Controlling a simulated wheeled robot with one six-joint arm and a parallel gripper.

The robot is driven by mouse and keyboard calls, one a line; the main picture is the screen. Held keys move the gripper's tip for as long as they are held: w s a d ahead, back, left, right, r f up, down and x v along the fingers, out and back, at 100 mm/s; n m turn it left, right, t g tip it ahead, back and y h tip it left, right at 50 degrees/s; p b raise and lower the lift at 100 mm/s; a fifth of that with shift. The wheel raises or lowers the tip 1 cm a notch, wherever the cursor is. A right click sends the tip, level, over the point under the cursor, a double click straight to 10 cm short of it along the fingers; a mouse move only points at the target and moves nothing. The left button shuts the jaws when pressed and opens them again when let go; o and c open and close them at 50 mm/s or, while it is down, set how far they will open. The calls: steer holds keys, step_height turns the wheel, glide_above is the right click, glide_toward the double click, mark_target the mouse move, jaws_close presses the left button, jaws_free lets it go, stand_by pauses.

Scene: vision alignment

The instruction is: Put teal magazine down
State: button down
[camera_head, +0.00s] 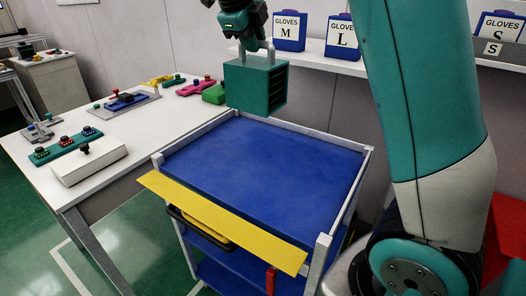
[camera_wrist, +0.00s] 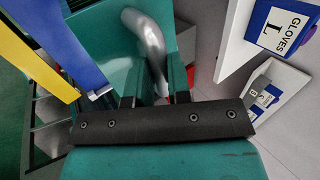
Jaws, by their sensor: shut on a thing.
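The teal magazine (camera_head: 252,88) is a boxy case with a slotted right side and a pale metal handle on top. It hangs upright above the far left part of the cart's blue top (camera_head: 265,160). My gripper (camera_head: 258,38) is at the top of the head view, shut on the magazine's handle. The wrist view also shows the curved metal handle (camera_wrist: 146,38) and the teal body beyond the dark gripper (camera_wrist: 157,100). The handle partly hides the grip itself.
The cart has pale raised rims and corner posts, with a yellow strip (camera_head: 220,222) along its front. Its blue top is bare. A white table (camera_head: 130,150) with several fixtures stands to the left. A shelf (camera_head: 312,52) with blue glove boxes (camera_head: 289,32) runs behind.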

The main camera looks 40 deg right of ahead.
step_height(320, 180, down, 19)
steer(key=b, duration=0.1)
steer(key=shift+b, duration=0.3)
steer(key=shift+f, duration=0.15)
steer(key=shift+f, duration=0.15)
steer(key=c, duration=1.1)
jaws_free()
steer(key=shift+o, duration=0.2)
